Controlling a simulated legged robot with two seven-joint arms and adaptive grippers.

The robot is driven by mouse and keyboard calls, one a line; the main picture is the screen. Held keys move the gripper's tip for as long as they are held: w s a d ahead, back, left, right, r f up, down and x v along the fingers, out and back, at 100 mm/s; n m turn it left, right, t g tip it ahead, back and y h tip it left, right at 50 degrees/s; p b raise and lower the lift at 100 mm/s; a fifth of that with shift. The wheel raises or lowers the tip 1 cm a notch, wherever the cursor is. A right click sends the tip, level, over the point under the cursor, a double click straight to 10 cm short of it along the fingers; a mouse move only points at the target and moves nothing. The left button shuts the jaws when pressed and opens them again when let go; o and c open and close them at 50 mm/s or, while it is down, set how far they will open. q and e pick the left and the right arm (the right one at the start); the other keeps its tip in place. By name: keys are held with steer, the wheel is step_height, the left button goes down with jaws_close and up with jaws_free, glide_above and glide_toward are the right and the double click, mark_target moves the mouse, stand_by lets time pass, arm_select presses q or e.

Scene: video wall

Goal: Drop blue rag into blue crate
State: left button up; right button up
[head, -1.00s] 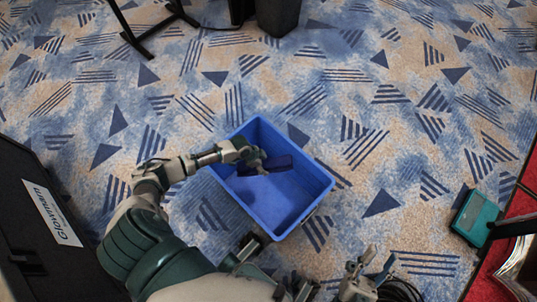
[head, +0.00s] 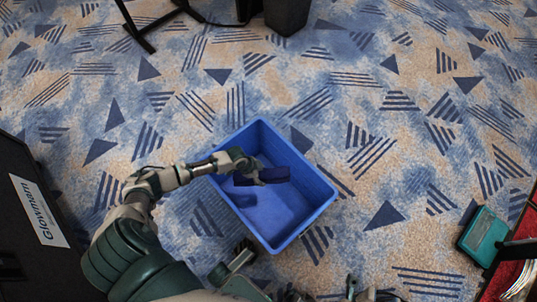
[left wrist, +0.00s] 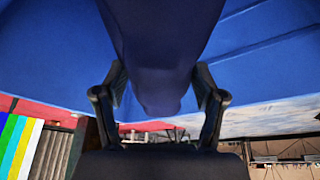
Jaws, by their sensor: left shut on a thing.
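The blue crate (head: 312,212) stands on the carpet in the middle of the head view, its open top facing up. My left gripper (head: 260,177) is over the crate's opening and shut on the dark blue rag (head: 278,175). A dark patch like a shadow lies on the crate floor to the lower left of the rag; how high the rag hangs is unclear. In the left wrist view the rag (left wrist: 160,45) hangs between the two fingers (left wrist: 160,85), with blue crate wall (left wrist: 262,25) behind. Of my right gripper (head: 354,290), only a little shows at the bottom edge.
A teal box (head: 483,236) is at the right, near a red surface. A black stand (head: 150,25) and a dark bin (head: 286,15) are at the top. Carpet around the crate is mostly free.

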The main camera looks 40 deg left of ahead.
arm_select(q)
steer(key=o, duration=1.1)
steer(key=shift+o, duration=0.8)
steer(key=shift+d+r, duration=0.15)
steer(key=shift+d, duration=0.25)
steer(key=shift+s+a+r, duration=0.1)
steer(key=shift+a+r, duration=0.1)
steer(key=shift+r, duration=0.2)
steer(key=v, duration=0.9)
steer(key=shift+s+r, duration=0.1)
steer(key=shift+r, duration=0.25)
steer(key=shift+s+r, duration=0.2)
steer(key=shift+r, duration=0.4)
steer(key=shift+a, duration=0.1)
